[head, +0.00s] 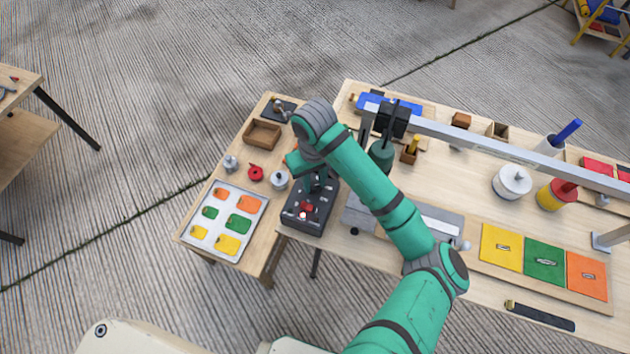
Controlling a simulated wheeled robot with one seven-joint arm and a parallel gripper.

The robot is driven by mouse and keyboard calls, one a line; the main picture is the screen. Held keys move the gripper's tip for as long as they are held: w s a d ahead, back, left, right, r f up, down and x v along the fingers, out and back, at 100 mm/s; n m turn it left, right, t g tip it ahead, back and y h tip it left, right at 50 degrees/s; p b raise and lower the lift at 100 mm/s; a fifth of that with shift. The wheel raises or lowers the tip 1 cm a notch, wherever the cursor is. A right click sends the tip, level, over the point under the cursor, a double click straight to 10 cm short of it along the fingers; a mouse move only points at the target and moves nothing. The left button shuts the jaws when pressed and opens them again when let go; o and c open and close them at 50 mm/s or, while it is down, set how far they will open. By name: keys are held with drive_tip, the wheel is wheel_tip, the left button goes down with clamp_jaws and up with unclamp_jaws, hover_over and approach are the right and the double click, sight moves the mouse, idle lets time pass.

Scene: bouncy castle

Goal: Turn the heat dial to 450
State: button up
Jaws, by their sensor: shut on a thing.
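A dark grey control box (316,219) sits at the left end of the long workbench. A red control (306,207) and a small white round knob (302,215) show on its top face. My gripper (317,188) points down at the far part of the box, below the bent green arm. It is shut on what appears to be the heat dial, which the fingers hide. The dial's marks and its setting are too small to read.
A tray of coloured pieces (218,243), a red ring-like object (256,172), a metal weight (280,180) and an open wooden box (263,133) lie to the left. A grey metal plate (360,217) is close on the right. A metal rail (480,140) crosses above the bench.

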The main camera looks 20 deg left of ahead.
sight(314, 184)
idle(0.5)
drive_tip(key=o, duration=1)
drive_tip(key=shift+o, duration=0.2)
drive_tip(key=shift+w, duration=0.1)
drive_tip(key=shift+d+r, duration=0.1)
drive_tip(key=shift+r, duration=0.15)
wheel_tip(314, 184, up, 10)
drive_tip(key=shift+r, duration=0.15)
